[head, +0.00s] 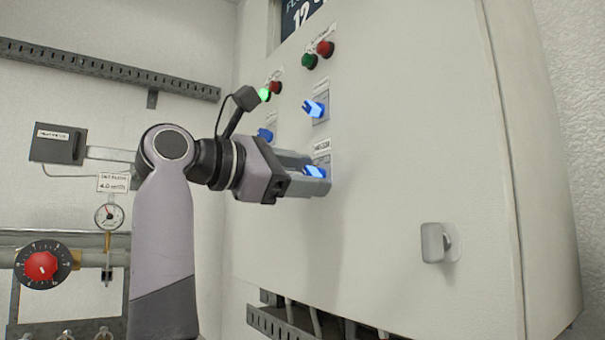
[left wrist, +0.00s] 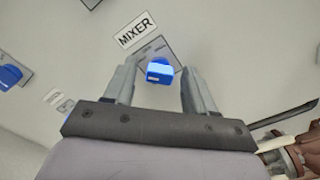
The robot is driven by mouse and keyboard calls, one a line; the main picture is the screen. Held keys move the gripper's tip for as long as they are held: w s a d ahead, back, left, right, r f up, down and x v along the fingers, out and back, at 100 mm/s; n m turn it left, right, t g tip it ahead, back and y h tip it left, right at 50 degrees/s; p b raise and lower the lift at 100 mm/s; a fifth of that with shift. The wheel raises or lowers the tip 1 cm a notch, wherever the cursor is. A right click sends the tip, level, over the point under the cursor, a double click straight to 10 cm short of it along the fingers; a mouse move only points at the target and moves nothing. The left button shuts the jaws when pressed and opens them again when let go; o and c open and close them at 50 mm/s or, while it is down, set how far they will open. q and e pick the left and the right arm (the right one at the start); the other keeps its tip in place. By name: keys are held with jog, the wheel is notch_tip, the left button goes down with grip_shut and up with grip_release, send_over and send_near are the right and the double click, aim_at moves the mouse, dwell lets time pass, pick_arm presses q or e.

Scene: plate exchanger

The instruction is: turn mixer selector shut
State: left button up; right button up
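The mixer selector is a blue knob (head: 315,171) on a small grey plate on the front of the pale cabinet. It also shows in the left wrist view (left wrist: 160,73), below a label reading MIXER (left wrist: 136,30). My left gripper (head: 318,175) is at the selector, its fingers pointing at the panel. In the left wrist view the gripper (left wrist: 158,80) is open, with one finger on each side of the knob and a visible gap to each. The head view partly hides the knob behind the fingers. My right gripper is in neither view.
Another blue selector (head: 314,108) sits above the mixer one, and one more (head: 265,134) to its left. Green (head: 309,61) and red (head: 325,48) lamps or buttons are higher up. A grey cabinet latch (head: 434,242) protrudes at lower right. A gauge (head: 109,216) and red dial (head: 41,265) are at left.

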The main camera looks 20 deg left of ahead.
pick_arm(q)
jog(key=b+v, duration=0.2)
jog(key=v, duration=0.5)
dwell(0.5)
